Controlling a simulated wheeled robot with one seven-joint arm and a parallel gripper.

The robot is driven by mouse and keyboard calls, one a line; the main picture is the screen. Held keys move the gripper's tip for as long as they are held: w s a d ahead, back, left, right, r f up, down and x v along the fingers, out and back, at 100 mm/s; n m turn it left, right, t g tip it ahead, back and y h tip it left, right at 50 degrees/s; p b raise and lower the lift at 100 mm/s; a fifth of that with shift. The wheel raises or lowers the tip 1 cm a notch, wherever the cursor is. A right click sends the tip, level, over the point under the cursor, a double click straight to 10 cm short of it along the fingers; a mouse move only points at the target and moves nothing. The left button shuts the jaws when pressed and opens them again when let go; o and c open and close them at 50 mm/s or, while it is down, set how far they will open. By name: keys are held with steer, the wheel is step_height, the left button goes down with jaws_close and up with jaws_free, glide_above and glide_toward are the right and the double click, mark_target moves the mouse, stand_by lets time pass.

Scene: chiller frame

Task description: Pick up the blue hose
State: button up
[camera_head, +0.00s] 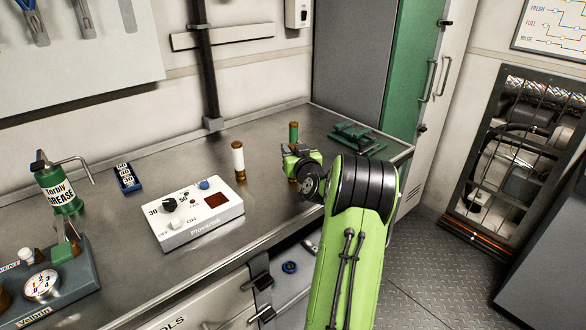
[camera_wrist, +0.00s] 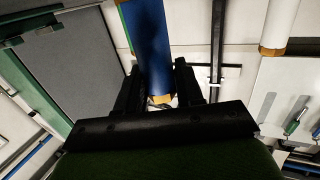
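A blue hose (camera_wrist: 152,45) with a tan end shows in the wrist view between my two fingers. A thin dark gap seems to show beside it, so the fingers look open around it, not pressed on it. In the head view the blue hose is hidden behind my gripper (camera_head: 300,163), which is low over the bench's right part. My gripper (camera_wrist: 160,82) also fills the lower middle of the wrist view.
A green hose (camera_head: 294,132) stands just behind my gripper. A white hose (camera_head: 238,157) stands to the left on the metal bench (camera_head: 130,235). A white control box (camera_head: 195,218), a grease can (camera_head: 60,187) and a green stand (camera_head: 357,137) are also on it.

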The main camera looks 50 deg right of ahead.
jaws_close()
